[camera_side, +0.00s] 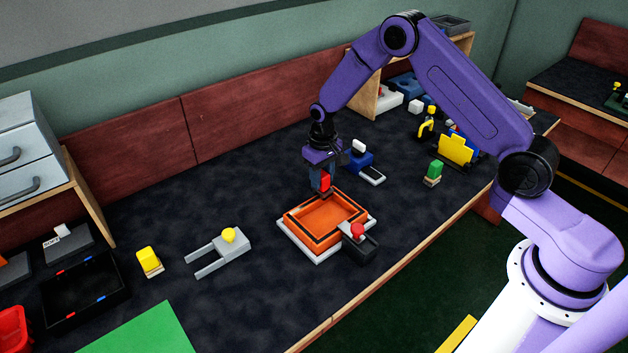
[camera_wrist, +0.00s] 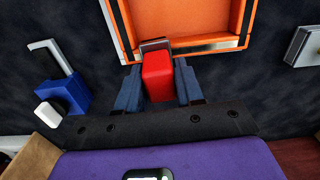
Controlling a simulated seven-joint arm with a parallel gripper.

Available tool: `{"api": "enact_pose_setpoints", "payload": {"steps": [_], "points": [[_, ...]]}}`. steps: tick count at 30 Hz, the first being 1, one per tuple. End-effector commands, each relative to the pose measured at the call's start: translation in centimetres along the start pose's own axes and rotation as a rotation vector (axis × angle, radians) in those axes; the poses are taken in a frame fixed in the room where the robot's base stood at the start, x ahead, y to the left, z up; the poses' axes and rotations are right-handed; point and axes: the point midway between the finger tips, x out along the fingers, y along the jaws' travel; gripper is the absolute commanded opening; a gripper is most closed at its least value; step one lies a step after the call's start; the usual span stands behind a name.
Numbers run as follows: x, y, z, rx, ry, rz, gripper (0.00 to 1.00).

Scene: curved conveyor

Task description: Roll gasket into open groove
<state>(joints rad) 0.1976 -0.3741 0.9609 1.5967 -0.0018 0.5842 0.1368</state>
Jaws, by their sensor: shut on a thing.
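The orange square frame (camera_side: 325,216) sits on a white base on the dark table, with a black line running around its rim. I cannot tell how much of that line is gasket and how much is bare groove. In the wrist view the near rim of the orange frame (camera_wrist: 205,43) shows the black line too. My gripper (camera_side: 322,187) is shut on a red block-shaped tool (camera_wrist: 157,76) with a grey metal end. It holds the tool at the far rim of the frame; whether the end touches the rim is unclear.
A dark block with a red knob (camera_side: 358,231) stands at the frame's front right corner. A grey fork-shaped fixture with a yellow knob (camera_side: 228,235) lies left. A blue item with a grey bracket (camera_side: 360,160) is behind, and a green block (camera_side: 434,170) right. Table left of the frame is partly clear.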

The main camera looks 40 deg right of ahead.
Motion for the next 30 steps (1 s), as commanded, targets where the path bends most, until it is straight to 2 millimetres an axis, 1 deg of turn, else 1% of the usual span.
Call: {"api": "enact_pose_setpoints", "payload": {"steps": [9, 14, 16, 17, 20, 30], "points": [[0.0, 3.0, 0.1, 0.002, 0.0, 0.0, 0.0], [-0.1, 4.2, 0.2, 0.0, 0.001, 0.0, 0.0], [-1.1, 4.1, 0.1, -0.002, 0.004, 0.0, 0.0], [-1.9, 4.1, 0.1, -0.002, 0.007, 0.0, 0.0], [-2.6, 4.1, 0.1, -0.001, 0.003, 0.0, 0.0], [-5.6, 4.1, 0.2, 0.0, 0.002, 0.0, 0.0]]}}
